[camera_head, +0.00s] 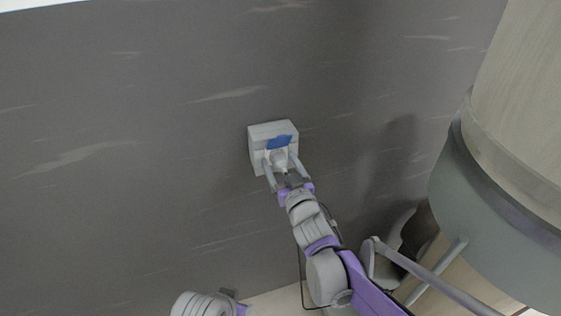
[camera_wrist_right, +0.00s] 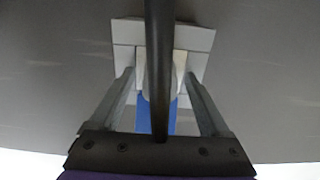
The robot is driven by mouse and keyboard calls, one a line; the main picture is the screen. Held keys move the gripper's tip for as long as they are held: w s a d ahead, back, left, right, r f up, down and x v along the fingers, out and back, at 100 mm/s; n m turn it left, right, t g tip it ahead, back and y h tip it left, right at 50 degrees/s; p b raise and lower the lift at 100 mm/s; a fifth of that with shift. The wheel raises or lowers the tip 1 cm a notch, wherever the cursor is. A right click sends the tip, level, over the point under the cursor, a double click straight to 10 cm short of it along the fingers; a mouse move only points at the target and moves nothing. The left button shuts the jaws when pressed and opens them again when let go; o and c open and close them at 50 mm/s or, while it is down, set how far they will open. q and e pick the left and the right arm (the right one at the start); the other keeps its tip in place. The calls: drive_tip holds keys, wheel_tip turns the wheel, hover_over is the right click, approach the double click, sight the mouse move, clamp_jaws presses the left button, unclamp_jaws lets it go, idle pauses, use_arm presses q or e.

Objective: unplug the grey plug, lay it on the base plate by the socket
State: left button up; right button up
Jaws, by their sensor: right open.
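A light grey base plate (camera_head: 259,131) stands out from the dark grey surface, with a blue patch (camera_head: 280,141) on it. The pale grey plug (camera_head: 279,158) sits at the plate, just below the blue patch; I cannot see where it meets the socket. My right gripper (camera_head: 283,170) is open, with one finger on each side of the plug. In the right wrist view the fingers (camera_wrist_right: 160,100) stand apart, with gaps to the pale plug (camera_wrist_right: 180,68) between them. A dark upright bar hides the middle of that view. My left gripper (camera_head: 230,293) is only partly in view at the bottom, its jaws unclear.
The dark grey surface (camera_head: 120,180) around the plate is bare, with pale streaks. A large round grey-green body with a wooden top (camera_head: 530,100) fills the right side. A grey rod (camera_head: 430,272) crosses the lower right.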

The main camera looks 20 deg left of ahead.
sight(285, 172)
idle(0.5)
clamp_jaws()
idle(0.4)
drive_tip(key=shift+s, duration=0.1)
drive_tip(key=shift+s+d, duration=0.1)
drive_tip(key=shift+d, duration=0.05)
drive_tip(key=shift+b+v, duration=0.35)
drive_tip(key=shift+v, duration=0.5)
drive_tip(key=shift+b+v, duration=0.3)
drive_tip(key=shift+v, duration=1.45)
drive_tip(key=shift+s, duration=0.15)
